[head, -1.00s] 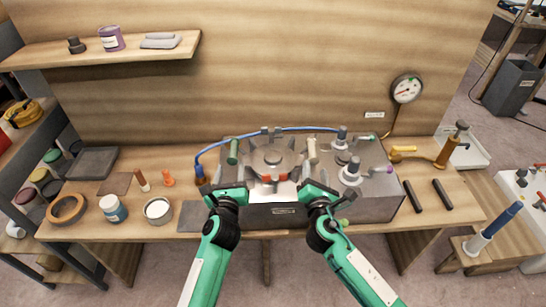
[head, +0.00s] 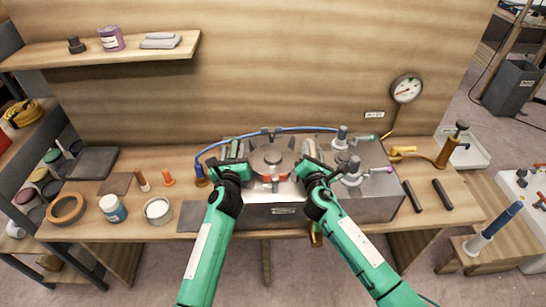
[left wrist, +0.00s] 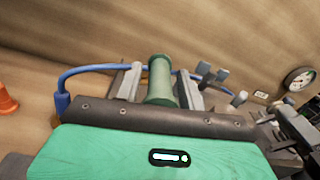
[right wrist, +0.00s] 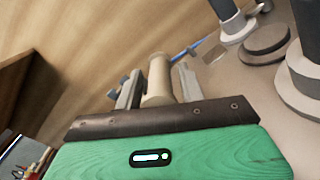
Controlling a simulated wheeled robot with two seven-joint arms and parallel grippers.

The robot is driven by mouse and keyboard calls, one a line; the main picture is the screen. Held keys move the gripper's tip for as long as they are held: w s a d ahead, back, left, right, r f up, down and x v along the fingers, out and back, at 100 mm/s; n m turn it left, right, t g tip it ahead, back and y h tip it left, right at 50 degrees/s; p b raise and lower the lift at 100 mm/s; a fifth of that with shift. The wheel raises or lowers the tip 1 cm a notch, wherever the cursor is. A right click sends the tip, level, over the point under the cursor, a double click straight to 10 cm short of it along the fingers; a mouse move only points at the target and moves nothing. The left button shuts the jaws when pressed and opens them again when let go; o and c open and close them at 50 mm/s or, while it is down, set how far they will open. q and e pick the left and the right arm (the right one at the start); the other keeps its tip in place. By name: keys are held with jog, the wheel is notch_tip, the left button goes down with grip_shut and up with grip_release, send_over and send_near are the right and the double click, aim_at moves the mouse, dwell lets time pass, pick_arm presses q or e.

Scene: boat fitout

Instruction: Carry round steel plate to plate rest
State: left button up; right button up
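The round steel plate (head: 271,158) lies on top of the grey metal box (head: 283,212), with grey clamp-like lugs around it. A green handle (left wrist: 160,80) stands at its left and a beige handle (right wrist: 158,80) at its right. My left gripper (head: 236,158) is open, its fingers on either side of the green handle with narrow gaps. My right gripper (head: 308,160) is open, its fingers on either side of the beige handle. Whether any finger touches a handle is hard to see. I cannot tell which thing is the plate rest.
A blue hose (head: 250,136) runs behind the plate. Valves (head: 352,172) stand on the box's right part. Black bars (head: 412,196) lie right.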

pick_arm(q)
grip_shut()
pick_arm(e)
grip_shut()
jog(key=shift+f, duration=0.1)
dwell(0.8)
pick_arm(q)
jog(key=shift+r, duration=0.25)
pick_arm(e)
jog(key=shift+r, duration=0.25)
